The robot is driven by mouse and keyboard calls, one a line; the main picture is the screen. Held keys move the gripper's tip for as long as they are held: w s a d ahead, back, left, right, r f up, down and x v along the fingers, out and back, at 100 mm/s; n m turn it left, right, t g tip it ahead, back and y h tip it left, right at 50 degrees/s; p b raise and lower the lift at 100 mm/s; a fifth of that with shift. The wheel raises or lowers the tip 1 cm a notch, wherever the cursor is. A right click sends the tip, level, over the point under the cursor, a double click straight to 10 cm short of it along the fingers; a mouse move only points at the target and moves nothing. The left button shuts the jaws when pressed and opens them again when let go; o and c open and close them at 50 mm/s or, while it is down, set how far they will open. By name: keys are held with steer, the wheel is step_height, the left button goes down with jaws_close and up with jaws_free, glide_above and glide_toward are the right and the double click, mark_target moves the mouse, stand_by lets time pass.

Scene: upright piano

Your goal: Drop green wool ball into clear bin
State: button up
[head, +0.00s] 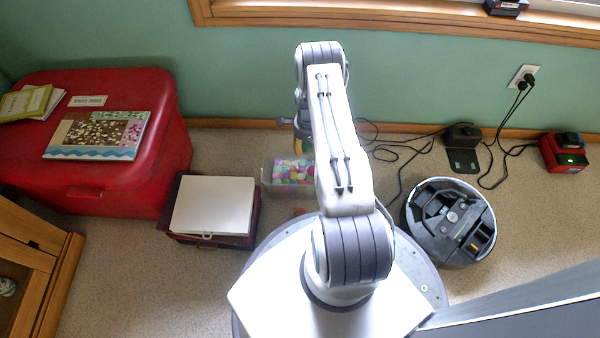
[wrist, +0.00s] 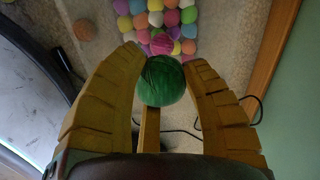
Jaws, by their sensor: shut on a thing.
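The green wool ball (wrist: 162,84) is between the tips of my gripper (wrist: 163,68) in the wrist view. The yellow-brown fingers are shut on it from both sides. In the head view my arm hides the ball and most of my gripper (head: 303,138). The clear bin (head: 266,185) stands on the floor by the wall, partly behind my arm, and holds many coloured balls (head: 292,170). In the wrist view these balls (wrist: 152,18) lie beyond my fingertips. The held ball appears above floor level; its exact height is unclear.
An orange-brown ball (wrist: 84,29) lies on the carpet beside the bin. A red chest (head: 120,185) and a dark red box with a white lid (head: 212,205) stand left. A round robot vacuum (head: 450,222) and black cables (head: 405,150) are right.

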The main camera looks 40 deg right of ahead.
steer(key=shift+f+b, duration=1.8)
steer(key=shift+f, duration=1.15)
steer(key=o, duration=1)
step_height(320, 180, up, 12)
steer(key=shift+r, duration=0.1)
